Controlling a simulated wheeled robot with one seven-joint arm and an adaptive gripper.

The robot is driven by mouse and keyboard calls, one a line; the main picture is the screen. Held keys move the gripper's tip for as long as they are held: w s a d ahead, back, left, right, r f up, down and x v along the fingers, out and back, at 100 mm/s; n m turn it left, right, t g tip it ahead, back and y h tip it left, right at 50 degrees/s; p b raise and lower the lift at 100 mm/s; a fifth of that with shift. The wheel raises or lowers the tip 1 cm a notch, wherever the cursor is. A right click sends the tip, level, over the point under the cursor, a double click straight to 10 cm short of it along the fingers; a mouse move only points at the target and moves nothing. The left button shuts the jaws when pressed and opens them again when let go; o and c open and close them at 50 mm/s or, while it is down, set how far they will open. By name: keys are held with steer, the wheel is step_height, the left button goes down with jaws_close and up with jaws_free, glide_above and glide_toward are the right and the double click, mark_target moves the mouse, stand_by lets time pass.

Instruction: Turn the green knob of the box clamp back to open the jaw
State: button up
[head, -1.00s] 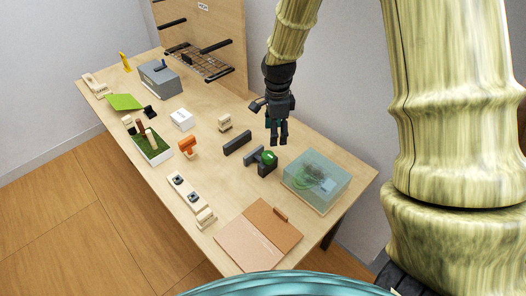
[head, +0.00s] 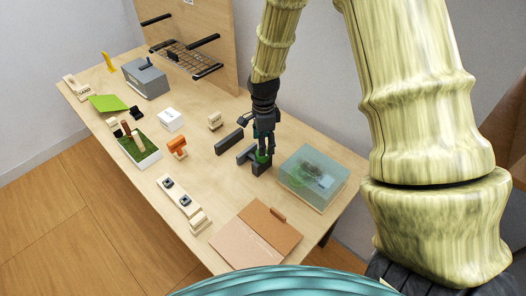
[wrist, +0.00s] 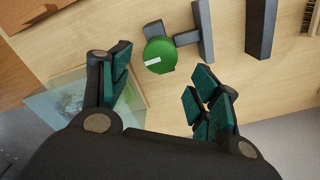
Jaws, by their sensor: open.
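The box clamp (head: 245,157) is a dark grey block with a bar and jaw, standing on the table left of the clear box. Its round green knob (wrist: 160,55) has a white mark and faces the camera in the wrist view. In the head view the knob (head: 263,157) is partly hidden by my gripper. My gripper (wrist: 162,88) is open and empty, its teal-padded fingers spread wide on either side of the knob's line. In the head view my gripper (head: 264,146) hangs pointing down just above the knob. I cannot tell whether a finger touches it.
A clear teal box (head: 312,178) stands close right of the clamp. A separate dark grey bar (head: 229,141) lies to its left. A brown folder (head: 256,236) is in front. An orange part (head: 177,147) and a wooden strip (head: 180,203) with black pieces are further left.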

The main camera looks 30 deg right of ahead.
steer(key=shift+f+p, duration=0.65)
steer(key=shift+f, duration=2.3)
steer(key=shift+s, duration=0.1)
steer(key=c, duration=1)
